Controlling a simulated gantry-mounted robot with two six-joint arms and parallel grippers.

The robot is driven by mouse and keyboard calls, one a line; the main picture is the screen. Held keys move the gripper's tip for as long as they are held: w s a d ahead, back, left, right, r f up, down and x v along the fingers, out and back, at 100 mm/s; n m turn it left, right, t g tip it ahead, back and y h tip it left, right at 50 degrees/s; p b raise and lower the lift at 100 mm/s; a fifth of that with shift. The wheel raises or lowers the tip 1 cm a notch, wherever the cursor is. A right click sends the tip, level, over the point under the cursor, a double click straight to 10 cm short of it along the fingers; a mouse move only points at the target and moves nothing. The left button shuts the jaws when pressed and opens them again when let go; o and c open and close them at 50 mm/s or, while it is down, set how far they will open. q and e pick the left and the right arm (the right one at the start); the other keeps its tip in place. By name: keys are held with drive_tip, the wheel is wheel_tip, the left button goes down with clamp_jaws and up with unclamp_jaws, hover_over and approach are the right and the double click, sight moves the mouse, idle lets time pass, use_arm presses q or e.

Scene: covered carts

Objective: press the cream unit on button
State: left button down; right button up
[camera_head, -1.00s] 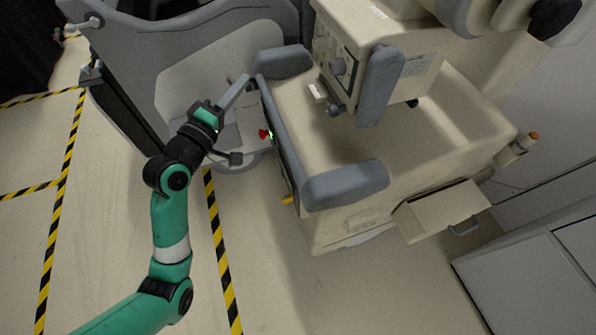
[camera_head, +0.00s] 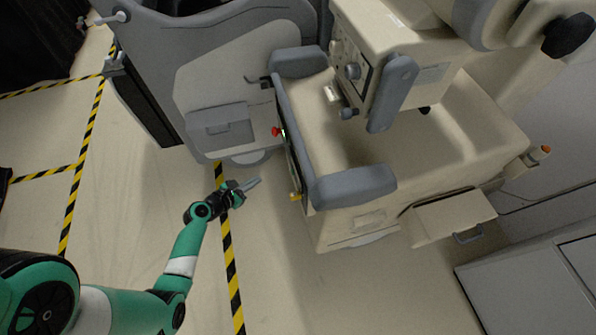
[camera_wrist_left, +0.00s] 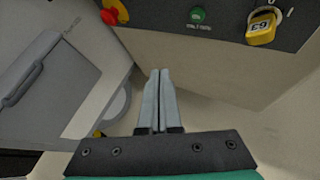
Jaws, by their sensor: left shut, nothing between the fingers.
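The cream unit (camera_head: 345,228) stands right of centre in the head view, with grey bumpers and a dark control panel on its left side. In the left wrist view, a green button (camera_wrist_left: 198,14) sits on that dark panel at the top, between a red mushroom button (camera_wrist_left: 112,14) and a yellow padlock-like tag (camera_wrist_left: 261,27). The red button also shows in the head view (camera_head: 276,131). My left gripper (camera_head: 257,182) is shut and empty, left of the unit and apart from it. In the left wrist view its fingertips (camera_wrist_left: 158,72) lie below the green button.
A grey cart (camera_head: 218,80) with a handled box stands behind, left of the unit. An open drawer (camera_head: 455,214) juts from the unit's right side. A grey cabinet (camera_head: 525,285) stands at lower right. The floor near my left arm is clear, with striped tape.

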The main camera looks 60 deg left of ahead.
use_arm(q)
drive_tip(key=shift+w, duration=0.1)
drive_tip(key=w+d+p, duration=0.2)
drive_tip(key=w, duration=0.6)
drive_tip(key=shift+d, duration=0.4)
drive_tip(key=shift+w, duration=0.1)
drive_tip(key=shift+r, duration=0.1)
idle(1.7)
drive_tip(key=shift+w+d, duration=0.15)
drive_tip(key=shift+w, duration=0.3)
